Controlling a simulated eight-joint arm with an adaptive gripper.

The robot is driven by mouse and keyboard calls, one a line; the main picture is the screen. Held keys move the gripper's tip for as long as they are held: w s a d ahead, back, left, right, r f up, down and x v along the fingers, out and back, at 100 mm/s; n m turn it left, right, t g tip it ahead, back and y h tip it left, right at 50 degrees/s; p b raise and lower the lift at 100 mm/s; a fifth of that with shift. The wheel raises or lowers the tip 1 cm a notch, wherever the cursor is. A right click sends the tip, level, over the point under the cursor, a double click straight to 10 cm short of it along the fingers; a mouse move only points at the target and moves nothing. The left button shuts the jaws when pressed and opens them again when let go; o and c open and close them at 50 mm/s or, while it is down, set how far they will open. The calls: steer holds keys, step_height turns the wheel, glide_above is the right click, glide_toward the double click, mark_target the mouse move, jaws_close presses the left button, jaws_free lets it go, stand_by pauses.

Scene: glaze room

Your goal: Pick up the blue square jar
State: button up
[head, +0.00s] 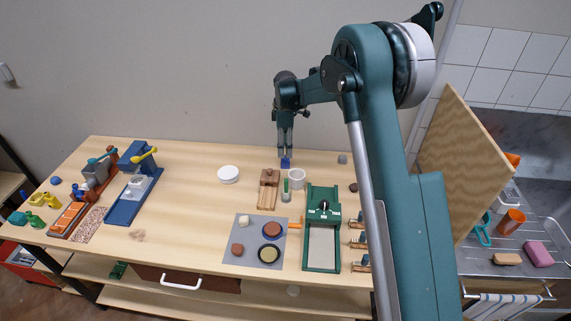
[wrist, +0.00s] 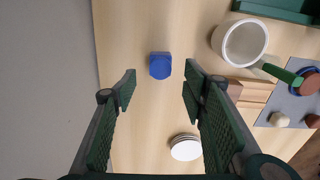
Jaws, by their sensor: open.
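The blue square jar (wrist: 160,66) stands on the wooden table in the wrist view, just beyond my fingertips and centred between them. In the head view the blue jar (head: 285,162) shows small at the back of the table, right below my gripper (head: 285,152). My gripper also shows in the wrist view (wrist: 160,84) with its two green fingers wide apart. It is open, and nothing is between the pads. The jar is apart from both fingers as far as I can see.
The back wall is close behind. The table left of the jar is clear.

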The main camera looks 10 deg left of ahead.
mark_target(285, 160)
steer(key=shift+f, duration=1.2)
steer(key=shift+f, duration=0.15)
steer(key=shift+f, duration=2.5)
steer(key=shift+c, duration=0.7)
steer(key=c, duration=1)
